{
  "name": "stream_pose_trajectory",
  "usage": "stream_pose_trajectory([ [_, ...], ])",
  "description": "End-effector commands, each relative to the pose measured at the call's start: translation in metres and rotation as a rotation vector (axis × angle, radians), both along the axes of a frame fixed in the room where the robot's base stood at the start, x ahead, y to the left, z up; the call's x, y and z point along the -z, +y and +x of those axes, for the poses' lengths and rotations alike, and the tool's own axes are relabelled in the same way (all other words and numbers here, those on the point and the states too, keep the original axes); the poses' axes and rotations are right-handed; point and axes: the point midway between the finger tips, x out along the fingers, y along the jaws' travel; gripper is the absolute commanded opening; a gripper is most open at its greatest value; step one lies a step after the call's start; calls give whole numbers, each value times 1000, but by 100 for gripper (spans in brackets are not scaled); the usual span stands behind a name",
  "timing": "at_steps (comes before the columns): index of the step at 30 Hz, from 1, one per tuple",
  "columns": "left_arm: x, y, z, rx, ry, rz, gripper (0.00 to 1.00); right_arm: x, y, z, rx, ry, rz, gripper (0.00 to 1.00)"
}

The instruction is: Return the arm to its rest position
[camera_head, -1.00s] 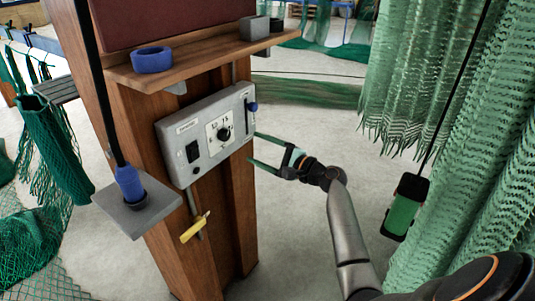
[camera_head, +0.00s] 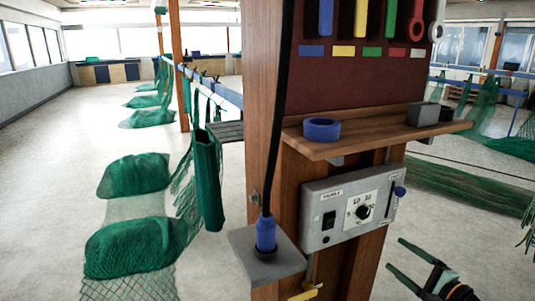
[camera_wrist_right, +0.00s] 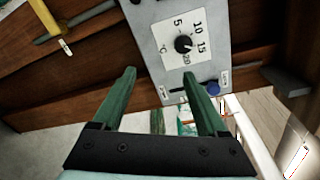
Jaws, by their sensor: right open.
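My right gripper (camera_head: 405,262) shows at the lower right of the head view, with its two green fingers apart and nothing between them. It is to the right of the wooden post and below the grey control box (camera_head: 350,207), apart from both. In the right wrist view the open green fingers (camera_wrist_right: 166,95) point toward the control box (camera_wrist_right: 160,55), whose dial (camera_wrist_right: 184,44) and blue knob (camera_wrist_right: 212,88) show beyond the fingertips. My left gripper is not in view.
The wooden post (camera_head: 262,110) carries a shelf (camera_head: 400,130) with a blue ring (camera_head: 321,129). A blue-handled tool (camera_head: 266,232) stands in a grey holder (camera_head: 272,266). Green nets (camera_head: 130,245) lie at left. Open floor (camera_head: 60,180) stretches around the nets.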

Motion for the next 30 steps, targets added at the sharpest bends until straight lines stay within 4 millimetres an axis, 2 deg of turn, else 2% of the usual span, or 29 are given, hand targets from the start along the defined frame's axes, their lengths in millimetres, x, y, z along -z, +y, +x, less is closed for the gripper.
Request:
stream_pose_trajectory([
  [1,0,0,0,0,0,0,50,28,10,-8,-5,46,-89,76],
  [5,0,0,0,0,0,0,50,110,39,-42,-53,157,-451,76],
  [6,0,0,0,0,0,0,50,136,50,-57,-86,183,-579,76],
  [8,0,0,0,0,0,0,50,170,67,-84,-151,209,-777,76],
  [9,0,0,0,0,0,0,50,191,79,-103,-202,215,-909,76],
  [12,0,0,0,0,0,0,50,231,111,-155,-357,191,-1223,76],
  [15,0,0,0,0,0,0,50,252,144,-202,-507,116,-1475,76],
  [18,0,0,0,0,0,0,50,261,171,-239,-625,27,-1651,76],
  [21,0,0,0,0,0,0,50,263,190,-261,-699,-44,-1758,76],
  [24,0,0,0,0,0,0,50,263,199,-271,-732,-84,-1808,76],
  [30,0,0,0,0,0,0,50,263,200,-272,-737,-91,-1819,76],
])
